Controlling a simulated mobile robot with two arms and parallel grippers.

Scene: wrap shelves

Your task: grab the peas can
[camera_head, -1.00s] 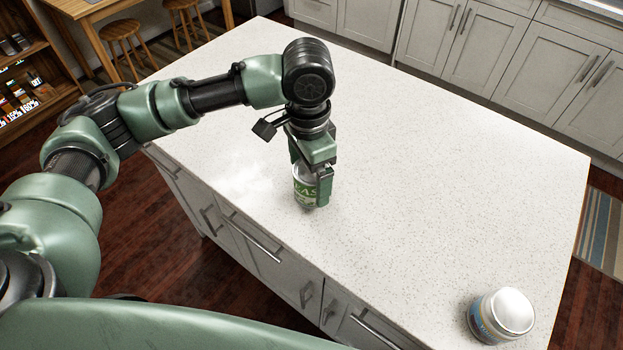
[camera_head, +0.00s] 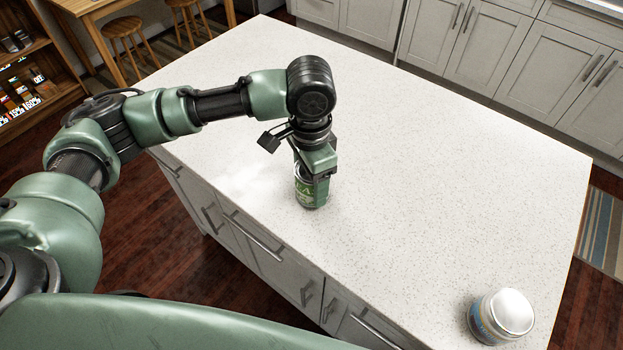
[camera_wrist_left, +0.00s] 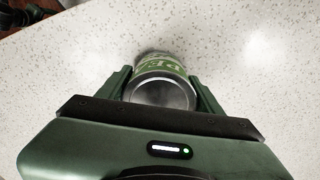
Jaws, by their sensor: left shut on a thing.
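The peas can (camera_head: 308,193), with a green label and a silver metal top, stands upright on the white speckled counter (camera_head: 430,190) near its front edge. My left gripper (camera_head: 314,182) points down over it, with a finger on either side, and is shut on the can. In the left wrist view, the can (camera_wrist_left: 163,90) sits between the two green fingers (camera_wrist_left: 162,92), its lid facing the camera and part of the "PEAS" lettering showing. The arm and fingers hide the can's upper part in the head view. My right gripper is not in view.
A white-lidded jar (camera_head: 501,316) with a blue and yellow label stands at the counter's near right. The rest of the counter is clear. Drawers with metal handles (camera_head: 252,238) line its front. Stools (camera_head: 122,38) and a shelf (camera_head: 30,75) are at the upper left.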

